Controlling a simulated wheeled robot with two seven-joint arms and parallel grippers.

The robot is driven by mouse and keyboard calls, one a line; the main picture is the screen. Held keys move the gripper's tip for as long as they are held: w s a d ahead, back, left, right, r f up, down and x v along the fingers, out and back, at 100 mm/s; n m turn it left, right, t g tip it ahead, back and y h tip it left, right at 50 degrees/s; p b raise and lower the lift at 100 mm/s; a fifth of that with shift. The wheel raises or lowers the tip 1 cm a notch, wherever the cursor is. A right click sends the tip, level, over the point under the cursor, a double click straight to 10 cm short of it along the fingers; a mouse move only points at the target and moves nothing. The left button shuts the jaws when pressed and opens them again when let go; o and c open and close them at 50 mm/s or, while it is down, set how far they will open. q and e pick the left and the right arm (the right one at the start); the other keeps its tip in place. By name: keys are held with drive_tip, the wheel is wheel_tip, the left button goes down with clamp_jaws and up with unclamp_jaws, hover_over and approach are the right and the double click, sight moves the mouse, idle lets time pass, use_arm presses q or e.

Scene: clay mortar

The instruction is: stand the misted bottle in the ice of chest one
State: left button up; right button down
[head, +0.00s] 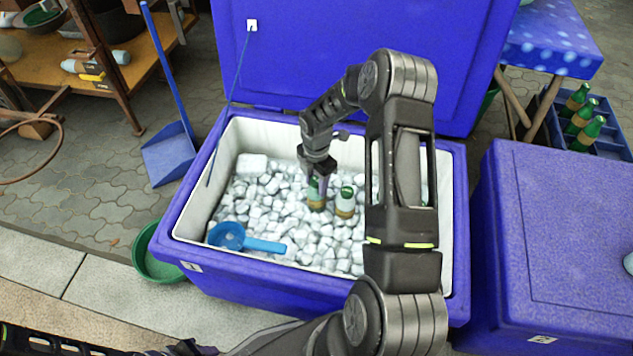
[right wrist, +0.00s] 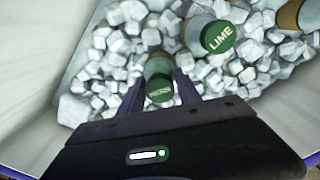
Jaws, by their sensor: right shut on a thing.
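The blue chest (head: 250,283) stands open with a white liner and ice cubes (head: 285,228) inside. A small label is on its front, too small to read surely. My right gripper (head: 316,180) reaches down into it, shut on a green-capped bottle (head: 316,202). In the right wrist view this bottle (right wrist: 159,70) looks pale and misted, upright between the fingers (right wrist: 160,88). Its lower end is at the ice; how deep it sits I cannot tell. My left arm shows at the bottom left, with its gripper cut off or unclear.
Another bottle (head: 345,203) stands close right in the ice; its cap reads LIME in the wrist view (right wrist: 217,37). A brown bottle (right wrist: 291,15) is farther right. A blue scoop (head: 230,236) lies on the ice. A second chest (head: 565,230) is closed.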

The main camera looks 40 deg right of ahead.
drive_tip(key=shift+f+b, duration=0.35)
drive_tip(key=shift+f, duration=0.15)
drive_tip(key=shift+c, duration=1.3)
unclamp_jaws()
drive_tip(key=shift+r, duration=0.25)
wheel_tip(320, 180, up, 26)
drive_tip(key=p, duration=2)
drive_tip(key=shift+r, duration=0.25)
